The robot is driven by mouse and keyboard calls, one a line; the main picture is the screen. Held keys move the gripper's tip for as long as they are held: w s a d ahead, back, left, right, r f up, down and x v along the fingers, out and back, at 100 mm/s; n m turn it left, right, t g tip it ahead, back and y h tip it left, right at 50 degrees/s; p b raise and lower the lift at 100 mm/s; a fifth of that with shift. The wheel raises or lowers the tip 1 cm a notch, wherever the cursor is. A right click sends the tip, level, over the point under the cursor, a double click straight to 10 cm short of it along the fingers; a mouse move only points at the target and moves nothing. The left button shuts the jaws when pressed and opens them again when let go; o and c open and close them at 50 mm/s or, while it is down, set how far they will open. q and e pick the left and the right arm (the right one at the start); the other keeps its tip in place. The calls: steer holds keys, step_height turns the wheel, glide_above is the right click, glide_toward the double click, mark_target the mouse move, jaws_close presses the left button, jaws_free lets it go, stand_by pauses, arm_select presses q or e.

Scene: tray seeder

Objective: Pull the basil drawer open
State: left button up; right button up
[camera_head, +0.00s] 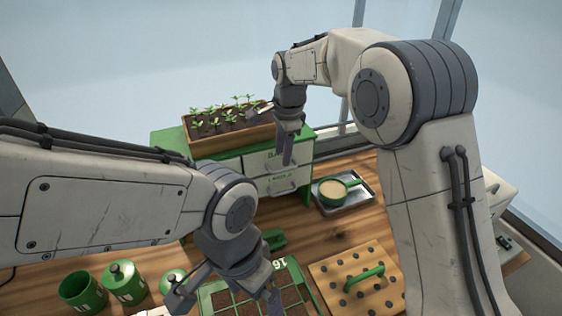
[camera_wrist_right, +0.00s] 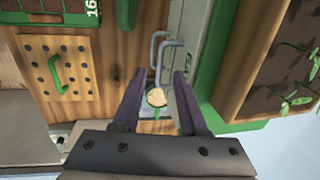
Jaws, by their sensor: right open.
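The drawer cabinet (camera_head: 228,165) is green and white and stands at the back of the table. Its upper drawer (camera_head: 258,163) bears a label starting "BA", partly hidden by my right gripper; its front looks flush. A lower labelled drawer (camera_head: 262,185) has a grey bar handle (camera_head: 283,190). My right gripper (camera_head: 288,160) is open and empty, in front of the upper drawer. My left gripper (camera_head: 228,300) looks open and empty near the front, over the seed tray.
A wooden planter of seedlings (camera_head: 205,143) stands on the cabinet. A metal tray (camera_head: 334,207) with a green scoop (camera_head: 333,190) lies right of it. A pegged board (camera_head: 330,277), a seed tray (camera_head: 292,275) and green pots (camera_head: 82,290) fill the front.

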mark_target(281, 170)
steer(key=shift+w+a+f+p, duration=0.1)
steer(key=shift+w+f+p, duration=0.05)
steer(key=shift+f, duration=0.7)
steer(key=shift+w+a+f+p, duration=0.1)
steer(key=shift+f+p, duration=0.05)
steer(key=shift+f, duration=0.65)
steer(key=shift+w+f+p, duration=0.15)
steer(key=shift+f, duration=0.7)
jaws_close()
